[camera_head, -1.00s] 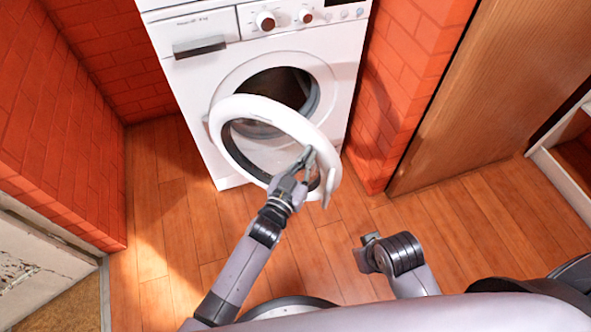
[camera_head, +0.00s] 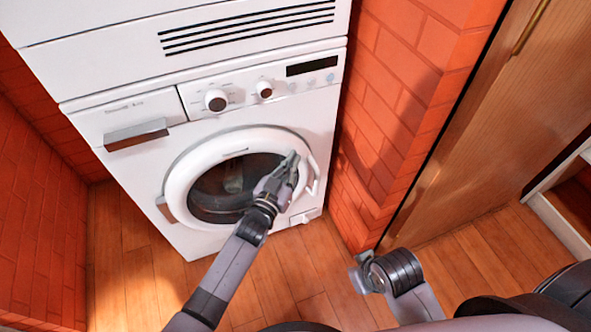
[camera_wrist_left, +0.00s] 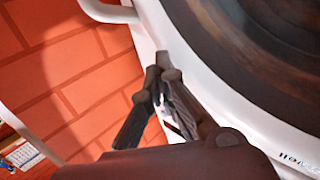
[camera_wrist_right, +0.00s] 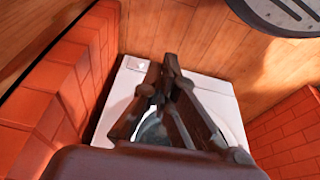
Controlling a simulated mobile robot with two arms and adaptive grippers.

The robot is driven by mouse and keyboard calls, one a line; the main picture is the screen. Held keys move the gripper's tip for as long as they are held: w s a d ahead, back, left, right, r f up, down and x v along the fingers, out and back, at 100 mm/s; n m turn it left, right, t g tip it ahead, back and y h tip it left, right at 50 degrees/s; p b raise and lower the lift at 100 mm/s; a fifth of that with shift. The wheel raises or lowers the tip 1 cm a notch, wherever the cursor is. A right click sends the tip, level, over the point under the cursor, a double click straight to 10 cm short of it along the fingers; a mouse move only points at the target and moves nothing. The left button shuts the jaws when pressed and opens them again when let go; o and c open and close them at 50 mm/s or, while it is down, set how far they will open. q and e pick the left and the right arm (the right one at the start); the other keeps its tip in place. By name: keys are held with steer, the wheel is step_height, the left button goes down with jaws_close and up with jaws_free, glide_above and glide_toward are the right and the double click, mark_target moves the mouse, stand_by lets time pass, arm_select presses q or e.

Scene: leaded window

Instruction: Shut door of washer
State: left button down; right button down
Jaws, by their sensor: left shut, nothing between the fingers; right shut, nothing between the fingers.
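The white washer (camera_head: 105,188) stands ahead, with its round door (camera_head: 178,185) over the opening in the head view. The door lies flush or nearly flush with the front; I cannot tell if it is latched. The door's handle (camera_head: 314,175) is on its right side. My left gripper (camera_head: 291,160) is shut and empty, its tips at the right part of the door ring. In the left wrist view, its tips (camera_wrist_left: 160,75) are against or very near the white rim (camera_wrist_left: 185,75). My right gripper (camera_head: 362,272) is shut and empty, low and apart from the washer.
A red brick wall (camera_head: 400,70) stands close to the right of the washer, and a wooden door (camera_head: 490,130) is further right. Another brick wall (camera_head: 40,220) is on the left. The wooden floor (camera_head: 130,260) in front is clear.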

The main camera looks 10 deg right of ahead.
arm_select(q)
steer(key=shift+w+a+r, duration=0.1)
steer(key=shift+w+r, duration=0.15)
steer(key=shift+w, duration=0.7)
arm_select(e)
steer(key=shift+w+d+r, duration=0.1)
steer(key=shift+d+r, duration=0.05)
steer(key=shift+r, duration=0.7)
